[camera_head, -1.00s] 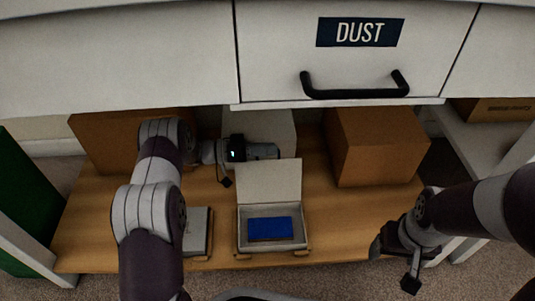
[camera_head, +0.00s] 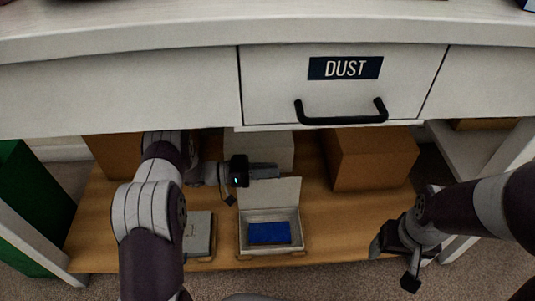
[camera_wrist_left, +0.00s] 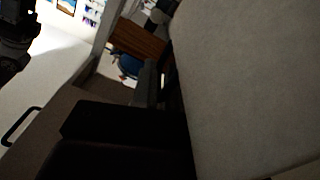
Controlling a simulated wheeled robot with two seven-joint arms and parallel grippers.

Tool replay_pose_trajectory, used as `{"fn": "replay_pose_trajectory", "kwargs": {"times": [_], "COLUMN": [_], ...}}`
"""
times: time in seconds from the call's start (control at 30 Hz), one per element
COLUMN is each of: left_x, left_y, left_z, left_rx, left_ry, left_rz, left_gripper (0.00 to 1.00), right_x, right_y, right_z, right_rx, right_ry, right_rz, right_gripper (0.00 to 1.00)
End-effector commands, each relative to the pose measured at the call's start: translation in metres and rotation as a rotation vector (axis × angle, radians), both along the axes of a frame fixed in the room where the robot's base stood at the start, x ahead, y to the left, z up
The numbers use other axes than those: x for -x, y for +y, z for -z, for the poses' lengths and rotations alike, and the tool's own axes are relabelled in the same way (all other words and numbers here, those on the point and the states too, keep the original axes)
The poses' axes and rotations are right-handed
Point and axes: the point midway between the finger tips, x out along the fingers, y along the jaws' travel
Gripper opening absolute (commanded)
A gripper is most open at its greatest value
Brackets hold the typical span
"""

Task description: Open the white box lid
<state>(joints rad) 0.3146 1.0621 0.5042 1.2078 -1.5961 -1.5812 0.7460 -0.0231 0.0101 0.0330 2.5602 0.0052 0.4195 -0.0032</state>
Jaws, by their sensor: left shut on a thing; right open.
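The white box (camera_head: 243,241) stands on the wooden shelf near its front edge, with a blue block (camera_head: 269,233) inside. Its pale lid (camera_head: 270,192) stands up, hinged at the back of the box, so the box is open. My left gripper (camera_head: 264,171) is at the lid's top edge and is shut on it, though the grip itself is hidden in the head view. In the left wrist view a large pale surface fills the right side, and dark finger parts (camera_wrist_left: 125,135) show beside it. My right gripper (camera_head: 393,262) is open and empty, right of the box.
A grey flat case (camera_head: 198,234) lies left of the box, partly behind my left arm. A cardboard box (camera_head: 368,160) stands at the back right, and a pale box (camera_head: 283,146) stands behind the lid. The DUST drawer (camera_head: 270,85) hangs above.

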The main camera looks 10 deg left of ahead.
Motion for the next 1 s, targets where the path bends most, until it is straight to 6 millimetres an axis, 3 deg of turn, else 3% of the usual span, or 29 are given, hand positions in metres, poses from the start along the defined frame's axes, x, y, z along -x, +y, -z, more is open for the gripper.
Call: {"fn": "replay_pose_trajectory", "kwargs": {"times": [0.03, 0.37, 0.4, 0.43, 0.73, 0.87, 1.0], "left_x": [0.003, 0.004, 0.004, 0.004, 0.004, 0.009, 0.02], "left_y": [-0.001, -0.001, -0.001, -0.001, 0.001, 0.018, 0.055], "left_z": [-0.003, 0.001, 0.001, 0.001, 0.0, -0.004, -0.005], "left_rx": [0.003, 0.003, 0.003, 0.003, 0.002, 0.003, 0.003], "left_ry": [0.005, 0.006, 0.006, 0.006, 0.004, 0.004, 0.004], "left_rz": [0.001, 0.0, 0.0, 0.001, -0.001, -0.005, -0.007], "left_gripper": [0.0, 0.0, 0.24, 0.33, 0.34, 0.34, 0.34], "right_x": [0.0, 0.0, 0.0, 0.0, 0.0, 0.0, 0.0], "right_y": [0.0, 0.0, 0.0, 0.0, 0.0, 0.0, 0.0], "right_z": [-0.007, -0.005, -0.005, -0.005, -0.006, -0.018, -0.035], "right_rx": [0.0, 0.0, 0.0, 0.0, 0.0, 0.0, 0.0], "right_ry": [0.001, 0.001, 0.001, 0.001, 0.001, 0.001, 0.0], "right_rz": [0.0, 0.0, 0.0, 0.0, 0.0, 0.0, 0.0], "right_gripper": [0.74, 0.74, 0.74, 0.74, 0.74, 0.74, 0.74]}}
